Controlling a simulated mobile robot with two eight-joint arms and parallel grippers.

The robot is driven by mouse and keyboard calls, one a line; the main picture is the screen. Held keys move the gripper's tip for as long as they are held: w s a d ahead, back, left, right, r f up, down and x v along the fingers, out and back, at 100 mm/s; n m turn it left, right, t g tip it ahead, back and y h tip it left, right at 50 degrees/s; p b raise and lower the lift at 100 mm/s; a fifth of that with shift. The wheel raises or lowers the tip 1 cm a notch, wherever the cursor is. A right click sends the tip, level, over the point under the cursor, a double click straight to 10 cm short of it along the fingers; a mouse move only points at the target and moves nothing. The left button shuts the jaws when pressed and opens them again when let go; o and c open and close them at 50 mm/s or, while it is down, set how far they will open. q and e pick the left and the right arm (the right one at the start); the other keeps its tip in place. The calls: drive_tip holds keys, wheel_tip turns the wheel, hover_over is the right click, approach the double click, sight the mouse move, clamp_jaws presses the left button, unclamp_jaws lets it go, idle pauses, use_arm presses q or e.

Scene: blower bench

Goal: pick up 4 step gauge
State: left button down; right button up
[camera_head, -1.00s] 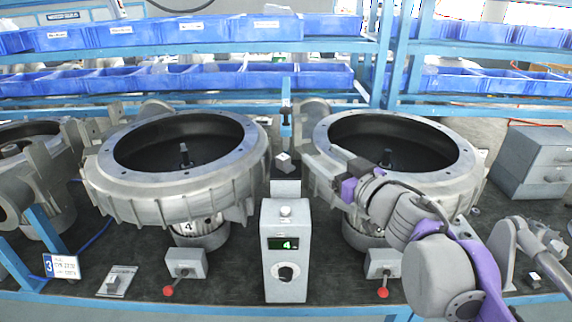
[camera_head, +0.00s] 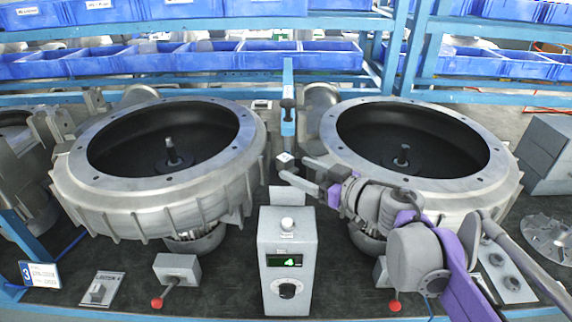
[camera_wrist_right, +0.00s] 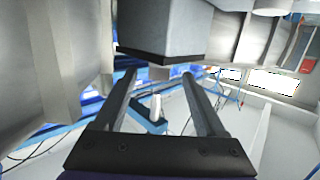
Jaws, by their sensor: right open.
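A small pale metal block with a dark lower part, which I take to be the step gauge (camera_head: 285,160), stands between the two blower housings, behind the control box (camera_head: 286,253) with a green "4" display. My right gripper (camera_head: 296,168) is open, its two fingers pointing left beside the block. They look close to it, but I cannot tell whether they touch. In the right wrist view the open fingers (camera_wrist_right: 158,82) have a large grey block with a dark edge (camera_wrist_right: 163,25) above them. A small grey piece (camera_wrist_right: 160,73) shows between the fingertips. My left gripper is out of view.
Large round blower housings stand left (camera_head: 150,210) and right (camera_head: 490,190) of the gap. Small switch boxes with red knobs (camera_head: 177,268) sit in front. A blue post (camera_head: 288,105) rises behind the gap. Blue bins (camera_head: 200,60) line the shelves behind.

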sight(278, 159)
drive_tip(key=shift+w+a, duration=0.3)
drive_tip(key=shift+w, duration=0.05)
drive_tip(key=x, duration=0.6)
drive_tip(key=shift+w+a+p, duration=0.25)
drive_tip(key=shift+p, duration=0.15)
clamp_jaws()
